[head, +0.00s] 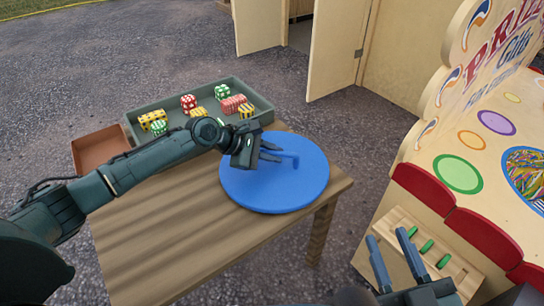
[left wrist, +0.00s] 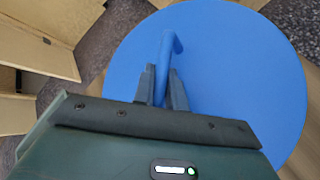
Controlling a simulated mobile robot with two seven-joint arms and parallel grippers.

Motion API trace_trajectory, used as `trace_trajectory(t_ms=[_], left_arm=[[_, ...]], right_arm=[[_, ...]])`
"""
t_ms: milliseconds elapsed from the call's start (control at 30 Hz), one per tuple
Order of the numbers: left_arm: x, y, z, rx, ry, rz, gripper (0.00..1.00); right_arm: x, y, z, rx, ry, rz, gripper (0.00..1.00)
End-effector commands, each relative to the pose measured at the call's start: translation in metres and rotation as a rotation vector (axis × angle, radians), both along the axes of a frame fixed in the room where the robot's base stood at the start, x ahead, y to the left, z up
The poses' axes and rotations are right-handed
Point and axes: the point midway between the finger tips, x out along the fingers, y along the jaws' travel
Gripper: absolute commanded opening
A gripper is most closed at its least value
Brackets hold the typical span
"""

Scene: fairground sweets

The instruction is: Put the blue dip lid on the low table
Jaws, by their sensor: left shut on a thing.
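The blue dip lid (head: 240,187) is a large flat disc with an upright bent handle (left wrist: 173,45). It is over the right end of the wooden low table (head: 170,240) and looks level. I cannot tell whether it touches the tabletop. My left gripper (head: 279,152) is shut on the lid's handle, and the left wrist view shows both fingers (left wrist: 163,82) on either side of it. My right gripper (head: 387,235) is open and empty at the lower right, in front of the stall and away from the table.
A grey-green tray (head: 268,112) with several dotted dice-like blocks stands on the back of the table, close to the lid. A brown tray (head: 98,148) is at its left. The prize stall (head: 440,135) stands at the right. The table's front left is bare.

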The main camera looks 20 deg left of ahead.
Motion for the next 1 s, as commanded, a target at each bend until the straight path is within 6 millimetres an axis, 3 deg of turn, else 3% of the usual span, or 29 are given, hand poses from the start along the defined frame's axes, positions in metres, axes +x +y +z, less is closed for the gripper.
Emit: trace_trajectory(t_ms=[300, 333, 600, 900, 1000], left_arm=[[0.001, 0.0, 0.001, -0.002, -0.004, 0.001, 0.0], [0.0, 0.0, -0.001, -0.001, -0.002, -0.001, 0.14], [0.0, 0.0, -0.001, 0.0, -0.001, 0.0, 0.35], [0.0, 0.001, 0.003, 0.0, -0.001, 0.0, 0.35], [-0.006, 0.01, 0.012, 0.001, 0.001, 0.002, 0.35]], right_arm=[[0.0, 0.0, 0.003, -0.001, 0.0, 0.0, 0.33], [0.0, 0.0, 0.002, -0.002, 0.0, 0.0, 0.33], [0.0, 0.0, 0.001, -0.002, 0.0, 0.0, 0.33], [0.0, 0.0, 0.0, -0.002, 0.001, 0.0, 0.33], [0.0, 0.0, 0.006, -0.01, -0.002, -0.001, 0.33]])
